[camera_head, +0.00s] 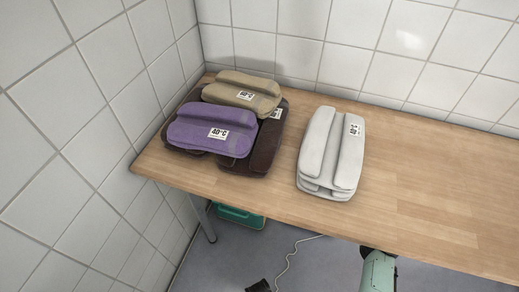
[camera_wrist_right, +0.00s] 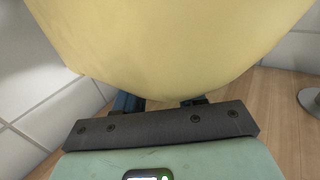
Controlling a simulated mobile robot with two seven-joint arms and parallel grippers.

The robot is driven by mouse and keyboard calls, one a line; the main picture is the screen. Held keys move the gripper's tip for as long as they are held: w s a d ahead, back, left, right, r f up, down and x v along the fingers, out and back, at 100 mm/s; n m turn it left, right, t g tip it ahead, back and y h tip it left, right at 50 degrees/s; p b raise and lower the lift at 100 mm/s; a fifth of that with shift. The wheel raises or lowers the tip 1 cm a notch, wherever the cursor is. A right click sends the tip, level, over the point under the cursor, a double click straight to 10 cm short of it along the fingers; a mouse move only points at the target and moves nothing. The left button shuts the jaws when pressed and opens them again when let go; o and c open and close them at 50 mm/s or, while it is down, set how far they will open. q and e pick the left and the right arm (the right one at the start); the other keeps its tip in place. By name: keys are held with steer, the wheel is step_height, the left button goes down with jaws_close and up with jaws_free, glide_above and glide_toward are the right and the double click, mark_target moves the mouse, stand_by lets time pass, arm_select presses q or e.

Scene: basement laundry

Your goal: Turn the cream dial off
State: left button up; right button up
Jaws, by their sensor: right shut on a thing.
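In the right wrist view, a large pale yellow rounded thing (camera_wrist_right: 175,45) fills the top and middle, very close to the camera. My right gripper (camera_wrist_right: 160,102) is shut on it, with the dark blue fingers partly hidden under its lower edge. I cannot tell from this close whether it is the cream dial, and no marks or pointer show on it. No dial can be made out in the head view. My left gripper is in neither view.
A wooden table (camera_head: 420,185) stands against tiled walls. Purple, tan and brown folded cloths (camera_head: 212,129) are stacked at its left, and a white folded stack (camera_head: 332,150) lies at the middle. A round metal base (camera_wrist_right: 311,100) shows at right. A cord (camera_head: 288,262) lies on the floor.

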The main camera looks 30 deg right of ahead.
steer(key=n+y, duration=0.1)
steer(key=y, duration=0.1)
steer(key=n+g+y, duration=0.1)
steer(key=y, duration=0.1)
steer(key=shift+w+d+f, duration=0.1)
steer(key=shift+d, duration=0.25)
steer(key=shift+w+d+n+g+y, duration=0.15)
steer(key=shift+n+g+y, duration=0.55)
steer(key=shift+n+y, duration=0.5)
steer(key=shift+d+n+g+y, duration=0.15)
steer(key=shift+n+g+y, duration=0.55)
steer(key=shift+n+y, duration=0.5)
steer(key=shift+g+y, duration=0.3)
steer(key=shift+y, duration=0.3)
steer(key=o, duration=1.1)
steer(key=shift+c, duration=0.2)
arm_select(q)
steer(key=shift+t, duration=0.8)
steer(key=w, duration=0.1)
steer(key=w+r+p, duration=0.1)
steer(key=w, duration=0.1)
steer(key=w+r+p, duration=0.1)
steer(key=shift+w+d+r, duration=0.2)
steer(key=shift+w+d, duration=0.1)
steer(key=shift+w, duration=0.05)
arm_select(e)
steer(key=v, duration=1.3)
steer(key=shift+d, duration=0.15)
